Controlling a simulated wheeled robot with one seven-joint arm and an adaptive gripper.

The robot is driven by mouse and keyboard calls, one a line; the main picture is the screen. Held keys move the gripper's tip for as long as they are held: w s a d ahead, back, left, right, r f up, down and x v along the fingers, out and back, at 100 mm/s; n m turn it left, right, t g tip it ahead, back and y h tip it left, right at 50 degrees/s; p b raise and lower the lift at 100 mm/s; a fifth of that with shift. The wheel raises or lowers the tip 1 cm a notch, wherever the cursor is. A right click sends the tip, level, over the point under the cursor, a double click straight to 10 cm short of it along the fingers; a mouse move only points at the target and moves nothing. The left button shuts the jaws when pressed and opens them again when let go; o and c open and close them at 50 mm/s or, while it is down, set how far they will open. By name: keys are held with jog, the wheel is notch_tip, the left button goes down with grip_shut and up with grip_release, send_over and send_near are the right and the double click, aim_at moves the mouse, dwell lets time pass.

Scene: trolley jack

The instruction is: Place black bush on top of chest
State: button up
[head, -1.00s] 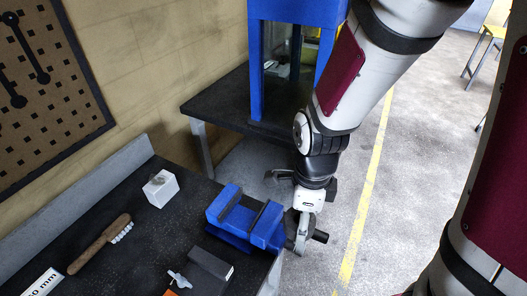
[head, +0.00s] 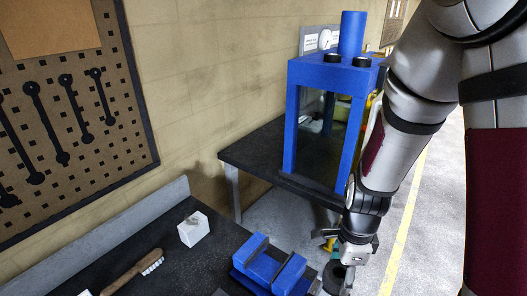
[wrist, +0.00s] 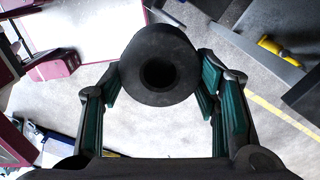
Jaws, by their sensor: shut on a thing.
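A black bush (wrist: 160,68), a thick round part with a central hole, is held between the two fingers of my gripper (wrist: 165,85) in the wrist view. The teal-lined fingers touch it on its left and right sides, and its hole faces the camera. In the head view my gripper (head: 342,276) hangs low, just right of the blue vise and above the floor, partly cut by the bottom edge. I cannot make out a chest for certain in either view.
A blue vise (head: 268,266) and a white block (head: 193,229) sit on the dark bench at lower left, near a wooden-handled brush (head: 133,272). A blue press frame (head: 340,75) stands on a dark table (head: 245,153) behind. Open floor with a yellow line (head: 405,220) lies right.

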jog(key=w+f+n+b, duration=0.2)
jog(key=w+n, duration=1.7)
jog(key=w, duration=0.5)
jog(key=shift+w+f+n, duration=0.15)
jog(key=shift+f+n, duration=0.15)
